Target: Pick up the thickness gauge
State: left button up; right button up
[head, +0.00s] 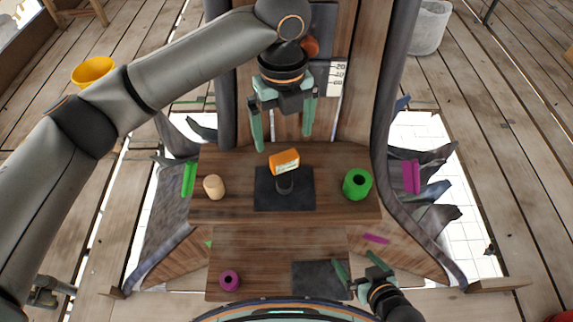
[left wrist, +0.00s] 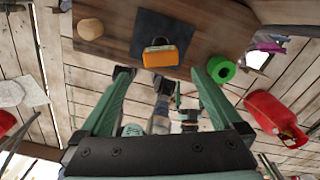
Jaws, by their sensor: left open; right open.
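The thickness gauge looks to be the orange block-shaped device (head: 285,160) with a pale label on top and a dark round part at its front. It stands on a black square mat (head: 300,200) on the upper wooden shelf, and shows in the left wrist view (left wrist: 160,58) beyond the fingertips. My left gripper (head: 284,138) is open and empty, just behind and above the gauge, pointing down; its fingers lie either side of the gauge's line. My right gripper (head: 357,265) is open and empty near the right end of the lower step.
A tan cylinder (head: 213,187) stands left of the mat and a green ring (head: 357,184) right of it. A magenta ring (head: 229,280) and a second black mat (head: 318,277) are on the lower step. Grey upright sheets flank the shelf.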

aim_at(284, 156)
pick_arm(q)
notch_tip(284, 156, down, 10)
jog(key=shift+w+f, duration=0.1)
dwell(0.4)
jog(key=c, duration=1.5)
jog(key=shift+r, duration=0.25)
